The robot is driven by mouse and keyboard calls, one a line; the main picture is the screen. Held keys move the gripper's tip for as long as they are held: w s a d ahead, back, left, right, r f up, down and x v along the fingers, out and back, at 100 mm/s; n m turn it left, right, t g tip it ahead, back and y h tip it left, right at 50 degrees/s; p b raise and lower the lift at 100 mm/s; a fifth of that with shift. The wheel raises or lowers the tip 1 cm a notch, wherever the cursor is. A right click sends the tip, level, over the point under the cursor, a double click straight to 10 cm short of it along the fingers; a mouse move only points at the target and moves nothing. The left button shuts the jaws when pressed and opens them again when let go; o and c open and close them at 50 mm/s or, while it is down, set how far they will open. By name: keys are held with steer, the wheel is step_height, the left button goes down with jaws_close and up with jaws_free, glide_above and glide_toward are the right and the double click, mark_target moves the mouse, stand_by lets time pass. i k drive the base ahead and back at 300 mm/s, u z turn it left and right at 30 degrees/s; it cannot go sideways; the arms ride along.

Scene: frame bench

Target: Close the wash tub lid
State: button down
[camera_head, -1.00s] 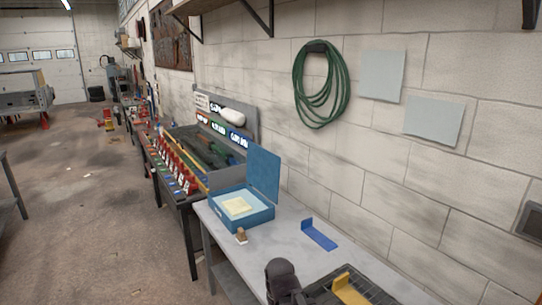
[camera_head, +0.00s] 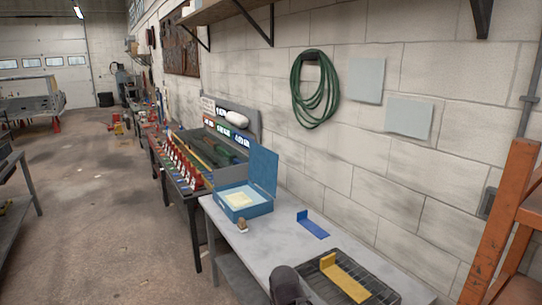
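The wash tub (camera_head: 249,211) is a blue box on the grey bench, with a pale yellow block lying inside it. Its blue lid (camera_head: 263,169) stands upright along the tub's back right side, so the tub is open. A dark rounded part (camera_head: 285,284), which looks like part of my arm, shows at the bottom edge, well in front of the tub. My gripper's fingers are not visible.
A small brown-and-white item (camera_head: 242,227) stands at the tub's front corner. A blue bracket (camera_head: 313,224) lies to its right. A dark tray (camera_head: 372,291) with a yellow bracket (camera_head: 345,277) is nearer. An orange rack (camera_head: 497,225) stands at right.

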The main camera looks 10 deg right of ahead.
mark_target(263, 164)
steer(key=u, duration=0.3)
steer(key=i, duration=0.55)
steer(key=u, duration=0.55)
steer(key=i, duration=1.55)
steer(key=z, duration=0.25)
steer(key=i, duration=1.25)
steer(key=z, duration=0.5)
